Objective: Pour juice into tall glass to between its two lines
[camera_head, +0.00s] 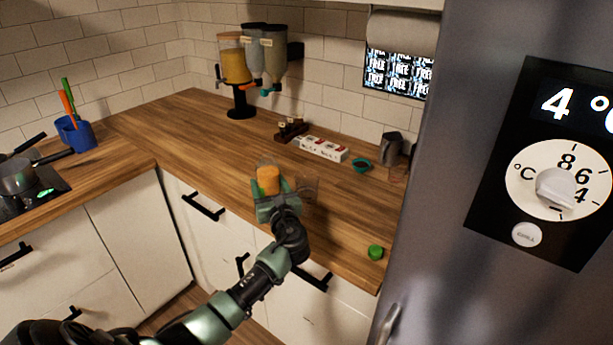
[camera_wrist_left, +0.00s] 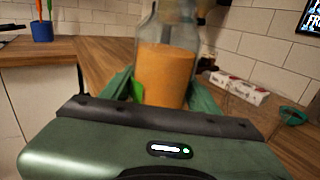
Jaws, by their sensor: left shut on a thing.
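My left gripper (camera_head: 271,200) is shut on a clear bottle of orange juice (camera_head: 268,180), near the counter's front edge. In the left wrist view the juice bottle (camera_wrist_left: 166,75) stands upright between the green fingers, with its top cut off by the frame. A faint clear glass (camera_head: 305,188) shows just right of the gripper, partly hidden by it; I cannot make out any lines on it. My right gripper is in neither view.
A green cap (camera_head: 375,252) lies near the counter's front right. A drink dispenser (camera_head: 235,70), a white box (camera_head: 320,148), a teal bowl (camera_head: 361,165) and a grey pitcher (camera_head: 391,147) stand farther back. The fridge (camera_head: 450,170) bounds the right.

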